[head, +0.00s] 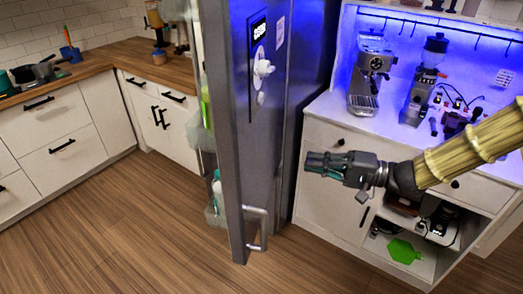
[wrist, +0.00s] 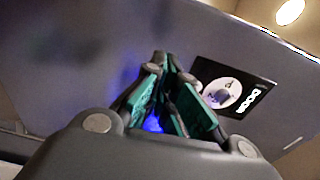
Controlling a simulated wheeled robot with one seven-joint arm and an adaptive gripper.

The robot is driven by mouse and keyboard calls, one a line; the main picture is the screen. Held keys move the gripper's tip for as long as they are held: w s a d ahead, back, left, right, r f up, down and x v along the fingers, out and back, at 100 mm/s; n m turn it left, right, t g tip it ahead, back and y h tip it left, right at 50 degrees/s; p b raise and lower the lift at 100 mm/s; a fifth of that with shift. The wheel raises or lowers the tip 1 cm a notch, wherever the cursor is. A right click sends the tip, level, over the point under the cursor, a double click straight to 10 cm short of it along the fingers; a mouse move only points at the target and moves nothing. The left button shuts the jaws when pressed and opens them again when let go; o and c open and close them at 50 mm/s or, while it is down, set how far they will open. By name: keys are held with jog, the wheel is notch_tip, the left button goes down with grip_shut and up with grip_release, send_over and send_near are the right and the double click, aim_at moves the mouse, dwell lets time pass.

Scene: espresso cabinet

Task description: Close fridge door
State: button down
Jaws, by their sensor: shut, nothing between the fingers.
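The fridge door (head: 258,110) is grey and stands open, swung out toward me, with its shelves and bottles showing along its left edge in the head view. A metal handle (head: 257,228) sits low on its outer face, and a dispenser panel sits higher up. My gripper (head: 310,165) is to the right of the door in the head view, shut and empty, with its fingers pointing left toward the door's outer face. In the wrist view the shut fingertips (wrist: 170,62) show before the door's grey face (wrist: 110,50), near the black panel (wrist: 225,88). I cannot tell whether they touch it.
A white cabinet (head: 325,195) with an espresso machine (head: 370,75) and a grinder (head: 425,80) on top stands right of the fridge. White drawers (head: 60,140) with a wooden counter (head: 95,62) stand at the left. The wooden floor (head: 140,220) in front is clear.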

jog(key=r, duration=0.1)
jog(key=p, duration=0.4)
send_near(250, 149)
jog(key=shift+g, duration=0.3)
jog(key=x, duration=0.7)
jog(key=shift+w+r, duration=0.1)
jog(key=shift+w, duration=0.1)
